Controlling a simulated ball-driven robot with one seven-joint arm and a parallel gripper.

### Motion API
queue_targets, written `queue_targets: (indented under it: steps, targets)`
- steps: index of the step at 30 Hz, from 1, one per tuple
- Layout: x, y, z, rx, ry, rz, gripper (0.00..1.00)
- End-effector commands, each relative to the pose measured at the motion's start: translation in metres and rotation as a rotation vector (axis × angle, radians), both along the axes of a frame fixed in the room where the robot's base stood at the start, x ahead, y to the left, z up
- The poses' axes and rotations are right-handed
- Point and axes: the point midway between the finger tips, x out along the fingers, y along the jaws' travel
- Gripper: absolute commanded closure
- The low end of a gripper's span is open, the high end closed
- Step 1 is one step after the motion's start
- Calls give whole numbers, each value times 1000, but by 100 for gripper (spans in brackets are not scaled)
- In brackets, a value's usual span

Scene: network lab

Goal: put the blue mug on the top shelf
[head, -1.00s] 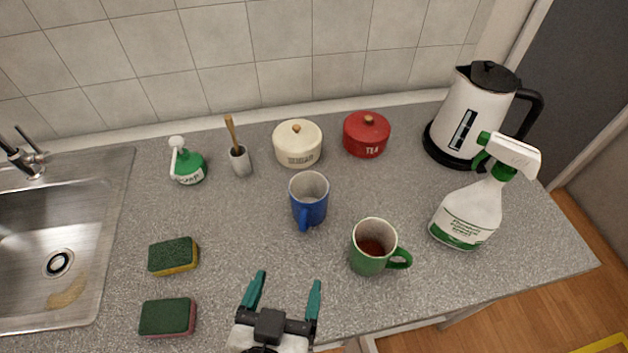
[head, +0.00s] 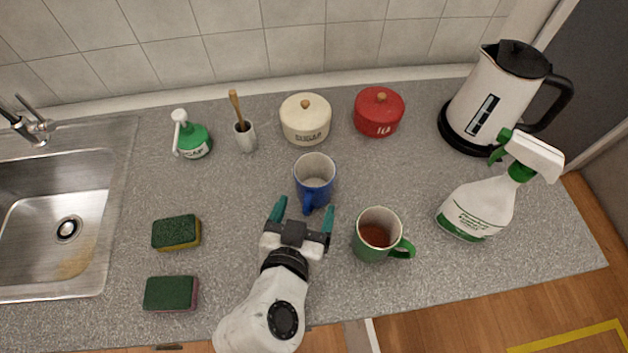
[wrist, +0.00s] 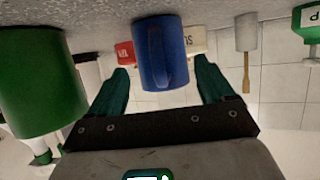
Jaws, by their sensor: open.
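The blue mug (head: 316,179) stands upright on the grey counter, in front of the cream sugar pot, with its handle toward my gripper. In the wrist view the blue mug (wrist: 163,55) appears between and beyond the two teal fingers. My gripper (head: 303,213) is open and empty, just short of the mug, with its fingers pointing at the handle side. It also shows in the wrist view (wrist: 163,88). I cannot tell whether the fingertips reach past the handle. No shelf is in view.
A green mug (head: 378,236) with brown liquid stands close right of my gripper. The sugar pot (head: 305,120) and red tea pot (head: 379,111) stand behind. A spray bottle (head: 492,190) and kettle (head: 497,95) are right. Sponges (head: 176,233) and a sink (head: 45,225) are left.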

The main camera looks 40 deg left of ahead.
Motion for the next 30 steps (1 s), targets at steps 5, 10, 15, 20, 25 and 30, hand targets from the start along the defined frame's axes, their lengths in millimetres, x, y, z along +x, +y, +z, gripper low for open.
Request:
queue_targets:
  steps: [5, 10, 15, 20, 25, 30]
  targets:
    - [20, 11, -7, -1, -2, -1, 19]
    - [26, 14, -11, 0, 0, 0, 19]
    - [26, 14, -12, 1, 0, 0, 19]
    - [26, 14, -12, 1, 0, 0, 32]
    - [26, 14, -12, 1, 0, 0, 48]
    - [26, 14, -12, 1, 0, 0, 65]
